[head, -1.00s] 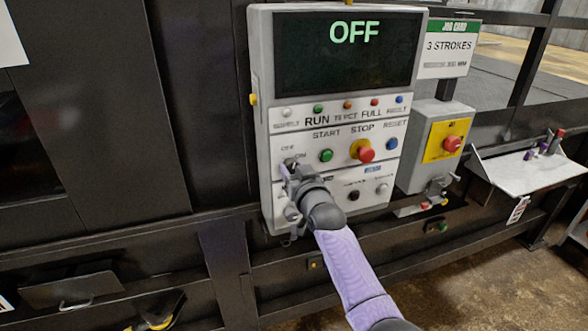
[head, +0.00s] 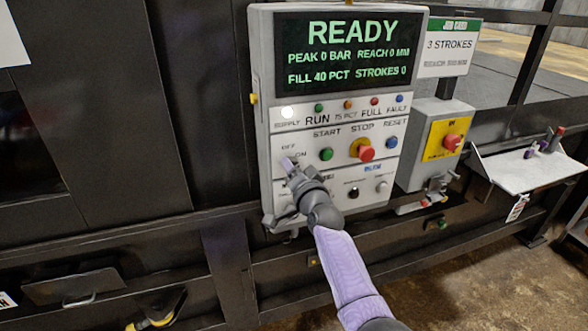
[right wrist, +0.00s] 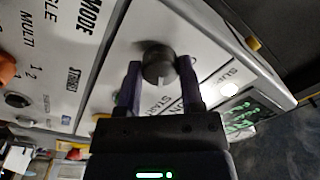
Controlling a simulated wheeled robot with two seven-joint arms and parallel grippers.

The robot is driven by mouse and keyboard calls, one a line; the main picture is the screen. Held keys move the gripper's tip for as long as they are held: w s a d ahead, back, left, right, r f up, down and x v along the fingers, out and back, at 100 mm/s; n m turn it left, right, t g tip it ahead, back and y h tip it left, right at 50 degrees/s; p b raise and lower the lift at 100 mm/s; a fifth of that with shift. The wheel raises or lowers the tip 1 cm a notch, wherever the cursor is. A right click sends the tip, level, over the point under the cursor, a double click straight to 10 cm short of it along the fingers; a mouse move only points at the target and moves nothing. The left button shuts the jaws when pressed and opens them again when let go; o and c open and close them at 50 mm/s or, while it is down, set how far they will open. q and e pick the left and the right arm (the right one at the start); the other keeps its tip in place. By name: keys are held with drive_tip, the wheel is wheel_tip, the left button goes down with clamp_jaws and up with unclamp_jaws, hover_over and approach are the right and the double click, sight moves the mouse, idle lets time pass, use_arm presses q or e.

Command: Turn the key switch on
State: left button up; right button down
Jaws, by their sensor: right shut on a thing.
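The grey control panel (head: 262,130) carries a screen (head: 347,52) that reads READY, with pressure, reach, fill and strokes lines below. The supply lamp (head: 287,113) glows white. My right gripper (head: 289,164) is at the key switch, beside the OFF and ON labels, and hides most of it in the head view. In the right wrist view the key switch (right wrist: 158,64) is a dark round knob with a pale mark, and my right gripper (right wrist: 158,88) is shut on it, one purple finger on each side. My left gripper is not in view.
A green start button (head: 326,154), a red stop button (head: 364,151) and a blue reset button (head: 392,142) sit close to my right gripper.

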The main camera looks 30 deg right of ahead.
drive_tip(key=shift+m, duration=0.3)
idle(0.4)
drive_tip(key=shift+c, duration=1.1)
unclamp_jaws()
drive_tip(key=v, duration=1)
drive_tip(key=shift+p, duration=0.45)
